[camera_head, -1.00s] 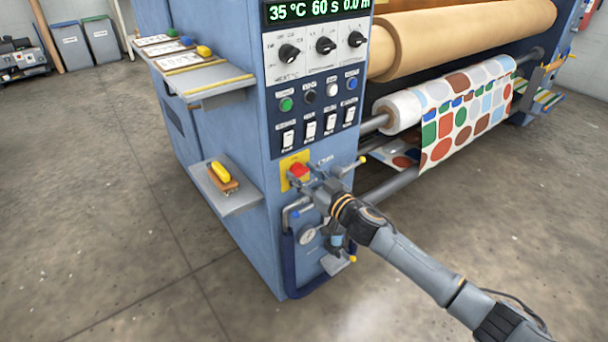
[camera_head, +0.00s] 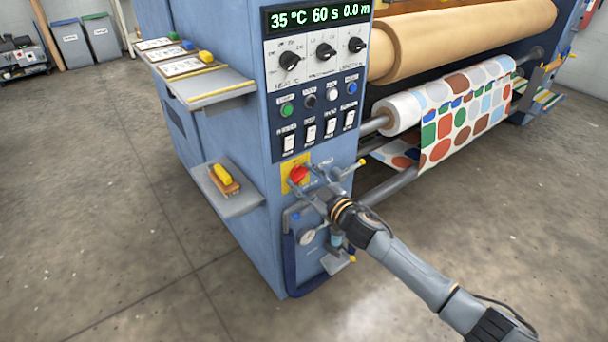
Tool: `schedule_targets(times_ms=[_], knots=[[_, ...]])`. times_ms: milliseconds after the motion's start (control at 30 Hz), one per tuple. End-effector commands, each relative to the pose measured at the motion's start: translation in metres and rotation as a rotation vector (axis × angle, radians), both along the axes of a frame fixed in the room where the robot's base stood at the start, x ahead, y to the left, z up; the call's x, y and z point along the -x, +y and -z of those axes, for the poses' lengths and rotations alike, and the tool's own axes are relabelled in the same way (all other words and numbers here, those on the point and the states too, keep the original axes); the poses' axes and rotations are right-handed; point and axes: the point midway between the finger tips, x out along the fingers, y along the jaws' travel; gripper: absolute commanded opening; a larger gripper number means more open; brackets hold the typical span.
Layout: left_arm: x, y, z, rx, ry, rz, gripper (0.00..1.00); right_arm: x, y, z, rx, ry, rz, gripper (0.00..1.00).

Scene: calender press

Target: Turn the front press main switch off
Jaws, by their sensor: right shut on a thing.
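The main switch is a red knob (camera_head: 298,176) on a yellow plate (camera_head: 288,187), low on the front of the blue press. My right gripper (camera_head: 304,184) reaches it from the lower right and is shut on the red knob. The fingers cover part of the knob and the plate, so the knob's exact angle is hard to read. My left gripper is not in view.
Above the switch is the control panel (camera_head: 318,95) with rocker switches, buttons and dials; its display (camera_head: 318,15) is lit. A small shelf with a yellow-handled brush (camera_head: 224,180) juts out on the left. A gauge (camera_head: 307,236) and a hose sit below.

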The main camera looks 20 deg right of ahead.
Motion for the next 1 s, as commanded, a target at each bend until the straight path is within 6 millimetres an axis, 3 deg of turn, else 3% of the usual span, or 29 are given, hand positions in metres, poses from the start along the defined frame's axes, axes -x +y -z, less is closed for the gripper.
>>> schedule_targets(times_ms=[1000], knots=[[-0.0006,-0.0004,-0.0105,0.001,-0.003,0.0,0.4,0.0012,0.0029,0.0045,0.859,-0.312,-0.002,0.17]])
